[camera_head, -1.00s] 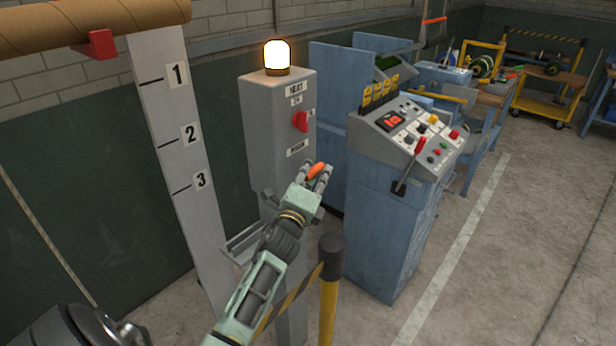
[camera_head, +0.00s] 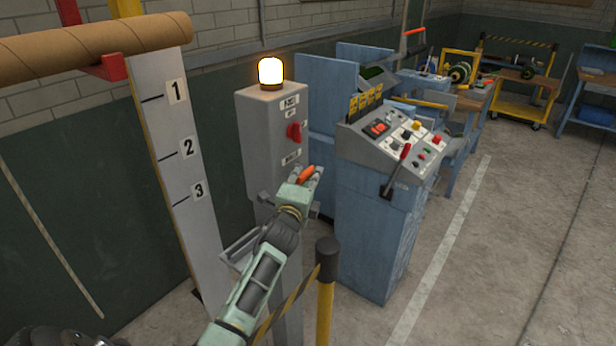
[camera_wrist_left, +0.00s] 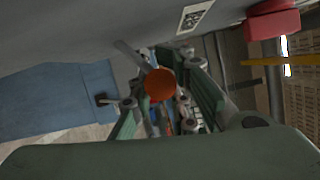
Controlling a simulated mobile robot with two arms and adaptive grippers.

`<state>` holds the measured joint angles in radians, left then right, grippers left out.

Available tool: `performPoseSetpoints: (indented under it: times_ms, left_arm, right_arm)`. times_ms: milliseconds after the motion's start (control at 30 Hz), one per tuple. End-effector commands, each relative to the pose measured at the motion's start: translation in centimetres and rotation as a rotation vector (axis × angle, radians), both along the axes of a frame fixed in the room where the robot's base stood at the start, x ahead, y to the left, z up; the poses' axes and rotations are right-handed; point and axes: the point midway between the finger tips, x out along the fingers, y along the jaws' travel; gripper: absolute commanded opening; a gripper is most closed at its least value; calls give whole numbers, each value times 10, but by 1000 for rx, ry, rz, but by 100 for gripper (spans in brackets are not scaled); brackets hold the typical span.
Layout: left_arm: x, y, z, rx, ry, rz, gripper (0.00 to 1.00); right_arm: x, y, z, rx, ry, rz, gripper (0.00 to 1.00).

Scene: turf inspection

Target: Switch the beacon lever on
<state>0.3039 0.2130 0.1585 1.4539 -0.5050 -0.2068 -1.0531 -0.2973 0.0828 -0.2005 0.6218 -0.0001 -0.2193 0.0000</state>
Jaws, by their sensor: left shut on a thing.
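A grey post-mounted cabinet (camera_head: 262,150) stands left of centre with a lit beacon (camera_head: 270,71) on its top. The beacon lever's orange grip (camera_head: 307,173) shows at the cabinet's lower right side, and it appears end-on as a round orange shape in the left wrist view (camera_wrist_left: 160,84). My left gripper (camera_head: 311,178) is shut on this grip, with fingers (camera_wrist_left: 163,98) on both sides of it. The lever's lower part is hidden by the gripper.
A red rotary knob (camera_head: 294,132) sits on the cabinet front. A blue control console (camera_head: 385,200) stands close to the right. A black-topped yellow barrier post (camera_head: 326,290) with striped tape stands in front. A numbered board (camera_head: 172,150) is at left. Floor at right is clear.

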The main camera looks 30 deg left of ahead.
Motion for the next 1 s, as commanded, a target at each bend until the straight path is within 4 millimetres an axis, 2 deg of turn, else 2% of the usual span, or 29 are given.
performPoseSetpoints:
  times_ms: [33,67,233,500,633,767,1000]
  left_arm:
    - [-2,5,-3,-2,7,9,0]
    - [-2,5,-3,-2,7,9,17]
    - [-1,5,-2,0,6,9,31]
    - [-1,2,-1,0,3,3,31]
    - [-7,0,-2,1,2,3,31]
    - [-25,-6,-3,1,3,2,31]
    - [-75,-20,-7,0,6,5,31]
  right_arm:
    - [0,0,0,0,0,0,23]
    - [0,0,0,0,0,0,23]
    - [-1,0,0,0,1,0,23]
    - [-4,3,-1,3,7,-2,23]
    - [-5,2,-1,3,8,-2,23]
    - [-4,2,0,2,7,-2,23]
    - [-4,2,0,2,6,-2,23]
